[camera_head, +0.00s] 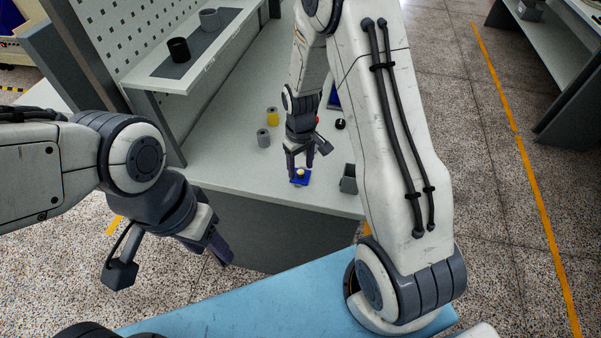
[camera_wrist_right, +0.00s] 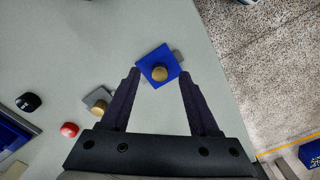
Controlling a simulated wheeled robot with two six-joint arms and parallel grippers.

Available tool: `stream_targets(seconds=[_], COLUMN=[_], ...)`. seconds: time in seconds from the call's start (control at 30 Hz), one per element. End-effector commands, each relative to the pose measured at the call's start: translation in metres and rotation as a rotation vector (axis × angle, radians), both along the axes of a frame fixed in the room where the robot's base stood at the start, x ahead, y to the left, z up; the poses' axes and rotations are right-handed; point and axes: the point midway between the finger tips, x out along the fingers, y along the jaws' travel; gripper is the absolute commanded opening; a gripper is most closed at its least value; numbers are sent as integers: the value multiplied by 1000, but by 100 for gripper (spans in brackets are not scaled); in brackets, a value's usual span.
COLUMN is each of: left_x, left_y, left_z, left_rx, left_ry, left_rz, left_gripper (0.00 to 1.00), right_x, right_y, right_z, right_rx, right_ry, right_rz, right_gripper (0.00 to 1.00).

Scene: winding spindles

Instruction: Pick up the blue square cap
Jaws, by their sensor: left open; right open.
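The blue square cap (camera_head: 300,180) lies near the front edge of the table, with a round yellow-tan knob on top. In the right wrist view the cap (camera_wrist_right: 151,58) sits between and just beyond the fingertips, turned like a diamond. My right gripper (camera_head: 301,167) is open above the cap, pointing down; its fingers (camera_wrist_right: 160,75) straddle the cap's near part in the wrist view. Whether they touch it I cannot tell. My left gripper (camera_head: 222,252) is open and empty, in front of the table at the left.
A grey block (camera_head: 348,180) stands right of the cap. A yellow cylinder (camera_head: 272,117) and a grey cylinder (camera_head: 263,138) stand further back. In the wrist view a red knob (camera_wrist_right: 69,130) and a black piece (camera_wrist_right: 28,102) lie left.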

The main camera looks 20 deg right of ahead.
Motion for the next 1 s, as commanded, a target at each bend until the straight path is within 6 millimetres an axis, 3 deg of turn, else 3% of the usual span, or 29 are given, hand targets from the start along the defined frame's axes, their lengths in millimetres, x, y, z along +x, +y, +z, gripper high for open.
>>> stream_targets(seconds=[0.13,0.37,0.53,1.0], left_x=[0,0,0,0], left_y=[0,0,0,0], left_z=[3,2,2,0], left_rx=[0,0,0,0], left_ry=[0,0,0,0], left_rz=[0,0,0,0], left_gripper=[50,50,50,50], right_x=[0,1,0,1], right_y=[0,0,0,0], right_z=[-14,-15,-15,-8], right_rx=[0,0,1,0], right_ry=[1,-2,-2,-4], right_rz=[0,0,0,0], right_gripper=[62,62,1,0])
